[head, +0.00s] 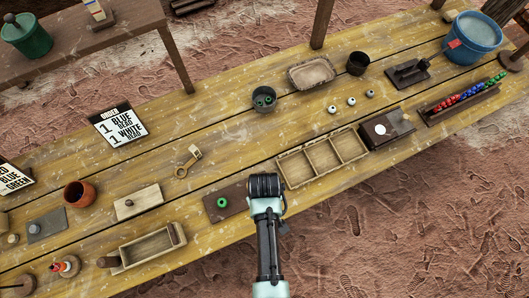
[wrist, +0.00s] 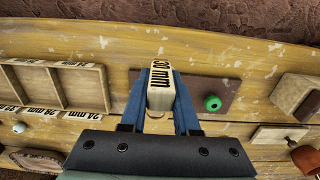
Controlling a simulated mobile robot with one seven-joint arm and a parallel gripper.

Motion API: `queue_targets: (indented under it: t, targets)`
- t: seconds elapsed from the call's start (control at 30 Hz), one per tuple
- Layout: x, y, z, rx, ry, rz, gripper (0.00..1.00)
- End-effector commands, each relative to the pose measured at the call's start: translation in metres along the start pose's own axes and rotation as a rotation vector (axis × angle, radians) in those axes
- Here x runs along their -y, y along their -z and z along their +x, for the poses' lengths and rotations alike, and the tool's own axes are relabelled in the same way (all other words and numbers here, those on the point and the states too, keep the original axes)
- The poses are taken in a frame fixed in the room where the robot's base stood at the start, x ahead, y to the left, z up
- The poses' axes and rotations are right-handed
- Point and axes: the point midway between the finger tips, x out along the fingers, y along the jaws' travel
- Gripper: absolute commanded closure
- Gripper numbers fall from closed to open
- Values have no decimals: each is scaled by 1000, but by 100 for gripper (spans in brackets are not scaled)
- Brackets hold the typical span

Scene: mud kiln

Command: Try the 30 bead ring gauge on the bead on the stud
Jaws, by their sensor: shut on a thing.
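My gripper (head: 265,186) is over the table's near edge, just right of the dark plate (head: 238,203). In the wrist view my gripper (wrist: 160,84) is shut on a pale wooden block, the gauge's handle (wrist: 160,91), marked in mm; its number is hard to read. A green bead (head: 222,202) sits on the plate, apart from the gripper. It also shows in the wrist view (wrist: 212,103), right of the held gauge. The stud cannot be made out apart from the bead's dark centre.
A three-compartment wooden tray (head: 307,160) stands right of my gripper. Another ring-ended gauge (head: 188,160) lies farther back on the left. A wooden block (head: 138,201) and an open box (head: 147,247) are to the left. Bare planks lie behind the plate.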

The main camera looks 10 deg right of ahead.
Motion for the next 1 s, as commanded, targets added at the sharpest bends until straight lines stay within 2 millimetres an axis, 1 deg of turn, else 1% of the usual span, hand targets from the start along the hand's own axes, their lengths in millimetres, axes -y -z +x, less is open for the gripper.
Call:
queue_targets:
  t: [0.53,1.0]
  targets:
    - [0,0,14,0,0,0,100]
    - [0,0,14,0,0,0,100]
